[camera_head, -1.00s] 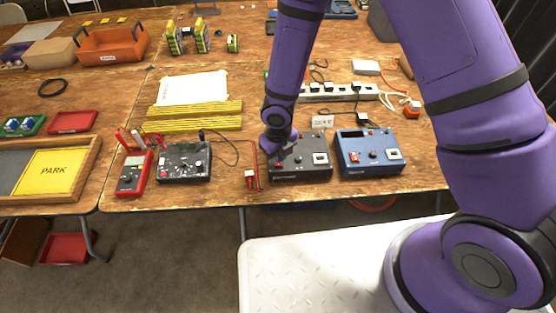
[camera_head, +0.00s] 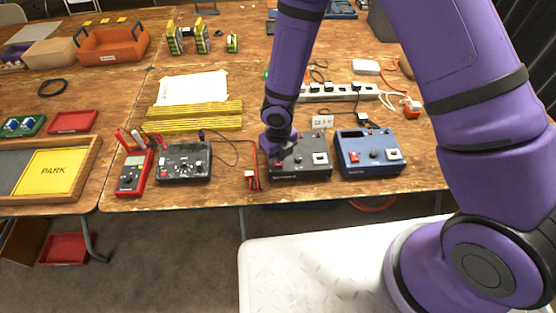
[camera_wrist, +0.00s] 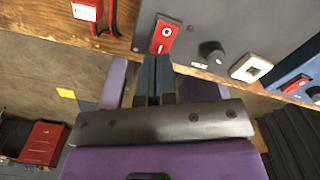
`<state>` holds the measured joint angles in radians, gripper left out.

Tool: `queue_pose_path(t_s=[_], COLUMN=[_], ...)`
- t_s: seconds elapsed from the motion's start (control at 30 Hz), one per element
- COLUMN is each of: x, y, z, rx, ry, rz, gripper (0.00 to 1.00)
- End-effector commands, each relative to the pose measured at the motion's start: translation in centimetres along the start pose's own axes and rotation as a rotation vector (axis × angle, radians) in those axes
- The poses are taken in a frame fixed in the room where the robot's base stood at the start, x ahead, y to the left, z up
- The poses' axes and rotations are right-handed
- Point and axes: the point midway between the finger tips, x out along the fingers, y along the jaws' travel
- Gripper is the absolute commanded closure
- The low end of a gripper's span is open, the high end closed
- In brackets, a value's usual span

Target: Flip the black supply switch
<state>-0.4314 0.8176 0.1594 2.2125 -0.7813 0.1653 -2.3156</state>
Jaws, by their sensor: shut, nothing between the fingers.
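The black supply (camera_head: 302,170) stands near the front edge of the table in the head view, with a red switch at its left, a dark knob and a pale square socket. In the wrist view its panel (camera_wrist: 205,25) fills the top, with the red rocker switch (camera_wrist: 163,36) marked with a white circle and a line. My gripper (camera_wrist: 153,62) is shut and empty. Its dark fingertips are at the switch's lower end in the wrist view; I cannot tell whether they touch it. In the head view my wrist partly hides the supply's left side.
A blue supply (camera_head: 370,160) with its own red switch stands close on the right. Red leads (camera_head: 252,180) lie just left of the black supply. A black meter box (camera_head: 183,165) and a red multimeter (camera_head: 133,175) are further left. A power strip (camera_head: 335,92) lies behind.

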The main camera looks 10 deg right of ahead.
Motion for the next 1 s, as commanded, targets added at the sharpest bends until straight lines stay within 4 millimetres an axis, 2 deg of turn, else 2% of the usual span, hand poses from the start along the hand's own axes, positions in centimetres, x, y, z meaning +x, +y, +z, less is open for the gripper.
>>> queue_pose_path(t_s=[1.0], x=[0.56], y=[0.03], z=[0.03], rx=[0.000], ry=[-0.001], rz=[0.000], gripper=[1.00])
